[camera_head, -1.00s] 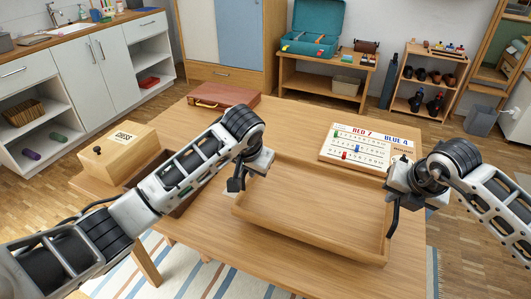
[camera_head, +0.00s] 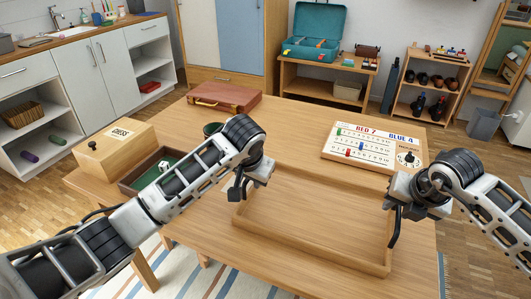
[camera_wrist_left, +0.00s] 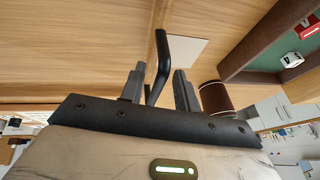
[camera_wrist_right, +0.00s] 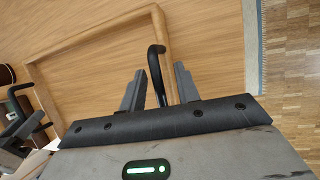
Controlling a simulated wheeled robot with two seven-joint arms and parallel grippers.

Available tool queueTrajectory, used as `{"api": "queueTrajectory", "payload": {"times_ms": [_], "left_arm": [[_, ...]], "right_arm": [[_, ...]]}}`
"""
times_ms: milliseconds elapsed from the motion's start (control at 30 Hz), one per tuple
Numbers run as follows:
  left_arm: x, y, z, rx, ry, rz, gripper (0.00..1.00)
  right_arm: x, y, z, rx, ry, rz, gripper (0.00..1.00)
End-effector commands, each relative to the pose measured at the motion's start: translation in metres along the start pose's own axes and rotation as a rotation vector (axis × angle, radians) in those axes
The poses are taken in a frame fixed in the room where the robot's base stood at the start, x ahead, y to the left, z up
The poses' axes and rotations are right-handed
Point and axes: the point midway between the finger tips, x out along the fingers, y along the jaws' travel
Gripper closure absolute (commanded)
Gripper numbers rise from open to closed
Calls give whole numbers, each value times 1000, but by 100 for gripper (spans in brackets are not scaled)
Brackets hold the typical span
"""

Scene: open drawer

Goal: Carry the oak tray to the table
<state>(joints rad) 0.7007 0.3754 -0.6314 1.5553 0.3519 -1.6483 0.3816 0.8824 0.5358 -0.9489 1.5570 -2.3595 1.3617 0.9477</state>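The oak tray (camera_head: 310,244) is a shallow rimmed wooden tray, level and empty. It appears to rest on the near half of the wooden table (camera_head: 290,122). My left gripper (camera_head: 236,190) is at its left end and my right gripper (camera_head: 394,222) at its right end. In the left wrist view a black bent handle (camera_wrist_left: 161,62) stands between the two fingers (camera_wrist_left: 157,85), with gaps showing. In the right wrist view a similar handle (camera_wrist_right: 156,70) stands between the open fingers (camera_wrist_right: 157,82), beside the tray's rim (camera_wrist_right: 162,30). The finger contacts are hidden in the head view.
A scoreboard (camera_head: 368,150) lies just behind the oak tray. The table's middle back is clear.

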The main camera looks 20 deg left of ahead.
Motion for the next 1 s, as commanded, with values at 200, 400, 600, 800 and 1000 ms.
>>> {"api": "queueTrajectory", "payload": {"times_ms": [200,400,600,800,1000], "left_arm": [[-2,1,0,1,2,2,68],[-26,1,-1,2,5,4,68],[-70,1,-2,2,6,2,68],[-105,-1,-2,2,7,0,68],[-120,0,0,1,2,0,68]], "right_arm": [[0,1,0,-1,0,3,68],[-1,2,0,-2,0,3,68],[0,2,0,-2,0,4,68],[0,2,0,-2,0,4,68],[-2,2,0,-2,-1,4,68]]}}
